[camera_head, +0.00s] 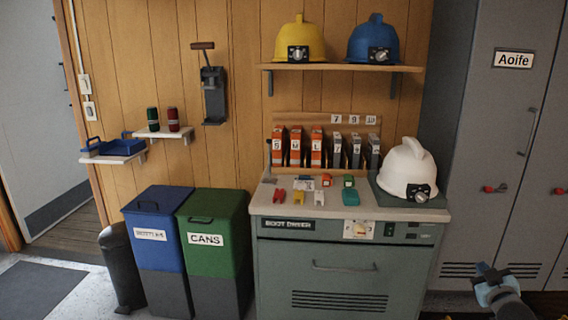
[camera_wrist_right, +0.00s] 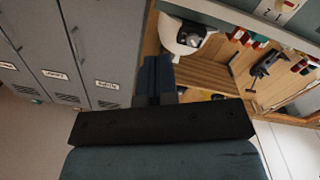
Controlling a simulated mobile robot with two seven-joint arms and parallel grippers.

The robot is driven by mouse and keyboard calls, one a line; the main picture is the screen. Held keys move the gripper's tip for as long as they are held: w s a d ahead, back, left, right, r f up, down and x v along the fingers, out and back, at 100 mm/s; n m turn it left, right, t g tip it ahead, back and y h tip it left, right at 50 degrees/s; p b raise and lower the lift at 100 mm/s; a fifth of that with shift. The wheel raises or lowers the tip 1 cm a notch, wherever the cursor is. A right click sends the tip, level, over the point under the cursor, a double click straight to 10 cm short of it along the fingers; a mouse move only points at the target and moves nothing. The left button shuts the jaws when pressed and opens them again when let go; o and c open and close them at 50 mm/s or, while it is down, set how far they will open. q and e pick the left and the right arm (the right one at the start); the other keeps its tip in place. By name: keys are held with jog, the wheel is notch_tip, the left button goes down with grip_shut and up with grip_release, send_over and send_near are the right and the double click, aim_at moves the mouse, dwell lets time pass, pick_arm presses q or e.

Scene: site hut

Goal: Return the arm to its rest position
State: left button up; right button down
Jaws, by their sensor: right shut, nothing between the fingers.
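My right gripper (camera_head: 490,276) shows at the lower right of the head view, in front of the grey lockers and right of the boot dryer cabinet. It is shut and holds nothing. In the right wrist view its closed fingers (camera_wrist_right: 157,78) point up the picture, apart from everything around. My left gripper is not in view.
The boot dryer cabinet (camera_head: 322,267) carries a white helmet (camera_head: 407,170) and small items. Grey lockers (camera_head: 496,130) stand at the right. A blue bin (camera_head: 157,225) and a green bin (camera_head: 213,225) stand left. A shelf (camera_head: 340,67) holds yellow and blue helmets.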

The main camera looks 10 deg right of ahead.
jog(key=s+a+f+n+g+y, duration=0.2)
jog(key=s+a+f+y, duration=0.1)
jog(key=s+a+f, duration=0.5)
jog(key=s+a+f+n+g+y, duration=0.25)
jog(key=s+a+f, duration=0.35)
jog(key=a, duration=0.4)
jog(key=s+a+f+n+g+y, duration=0.2)
jog(key=s+a+f+g+y, duration=0.1)
jog(key=s+a, duration=1.3)
jog(key=a+r+m+t, duration=0.1)
jog(key=a+r+m, duration=0.1)
jog(key=a+m, duration=0.45)
pick_arm(q)
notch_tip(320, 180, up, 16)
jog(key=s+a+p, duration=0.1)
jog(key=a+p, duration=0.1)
jog(key=p, duration=2.2)
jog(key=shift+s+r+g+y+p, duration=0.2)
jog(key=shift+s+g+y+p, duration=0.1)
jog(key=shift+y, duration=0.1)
pick_arm(e)
notch_tip(320, 180, up, 17)
jog(key=n, duration=0.1)
jog(key=shift+s, duration=0.45)
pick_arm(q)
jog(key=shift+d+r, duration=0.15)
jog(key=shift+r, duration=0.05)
pick_arm(e)
jog(key=shift+a, duration=0.1)
